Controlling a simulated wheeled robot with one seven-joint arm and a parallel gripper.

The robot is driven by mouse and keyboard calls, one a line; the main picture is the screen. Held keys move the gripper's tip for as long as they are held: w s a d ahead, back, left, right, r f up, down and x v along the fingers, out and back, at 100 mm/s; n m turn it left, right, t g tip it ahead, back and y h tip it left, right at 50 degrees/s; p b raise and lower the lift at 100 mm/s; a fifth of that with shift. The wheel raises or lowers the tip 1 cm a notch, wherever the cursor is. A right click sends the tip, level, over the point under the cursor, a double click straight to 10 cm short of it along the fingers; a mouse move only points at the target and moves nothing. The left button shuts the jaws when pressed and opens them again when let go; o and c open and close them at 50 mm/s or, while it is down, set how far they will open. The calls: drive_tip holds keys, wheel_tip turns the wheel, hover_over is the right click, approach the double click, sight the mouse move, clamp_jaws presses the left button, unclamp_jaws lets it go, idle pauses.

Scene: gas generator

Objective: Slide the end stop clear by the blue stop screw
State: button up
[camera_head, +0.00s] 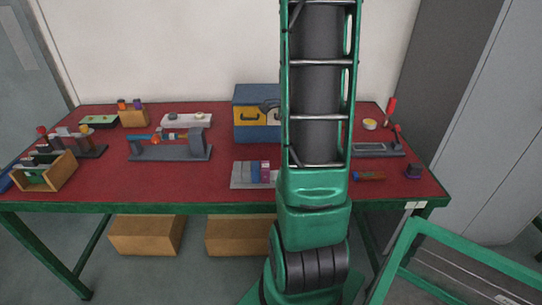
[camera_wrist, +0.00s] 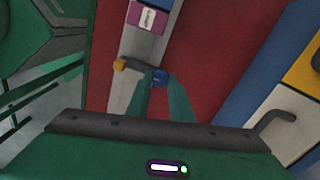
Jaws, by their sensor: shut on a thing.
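In the wrist view the blue stop screw (camera_wrist: 160,77) sits between the fingertips of my gripper (camera_wrist: 163,84), which is shut on it. The end stop (camera_wrist: 138,69) appears as a dark bar beside the screw, with a yellow end (camera_wrist: 120,64) at its left. It lies across a grey rail (camera_wrist: 119,92). A purple block (camera_wrist: 147,17) with a white label sits farther up the rail, apart from the end stop. In the head view the rail's left part (camera_head: 239,178) shows with blue and purple blocks (camera_head: 262,171). My arm hides my gripper and the end stop there.
A blue cabinet (camera_head: 252,97) with drawers stands behind the rail; its blue side (camera_wrist: 250,85) and a dark handle (camera_wrist: 276,119) are close on the right in the wrist view. A grey fixture (camera_head: 170,152) stands to the left. Red tabletop (camera_head: 190,185) is bare left of the rail.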

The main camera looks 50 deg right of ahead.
drive_tip(key=shift+s+d+r, duration=0.15)
drive_tip(key=shift+s+d, duration=1.15)
drive_tip(key=shift+d, duration=0.25)
drive_tip(key=o, duration=0.7)
drive_tip(key=shift+c, duration=0.2)
drive_tip(key=shift+o, duration=1.3)
drive_tip(key=shift+s+a, duration=0.1)
wheel_tip(320, 180, up, 7)
drive_tip(key=shift+a, duration=0.1)
drive_tip(key=shift+a, duration=0.1)
drive_tip(key=s+a+r+n, duration=0.1)
drive_tip(key=s+a+n, duration=0.2)
drive_tip(key=a+n, duration=0.6)
drive_tip(key=s+a+r+n, duration=0.1)
drive_tip(key=s+a+n, duration=0.3)
drive_tip(key=a+n, duration=0.6)
drive_tip(key=a, duration=0.3)
drive_tip(key=shift+a, duration=0.2)
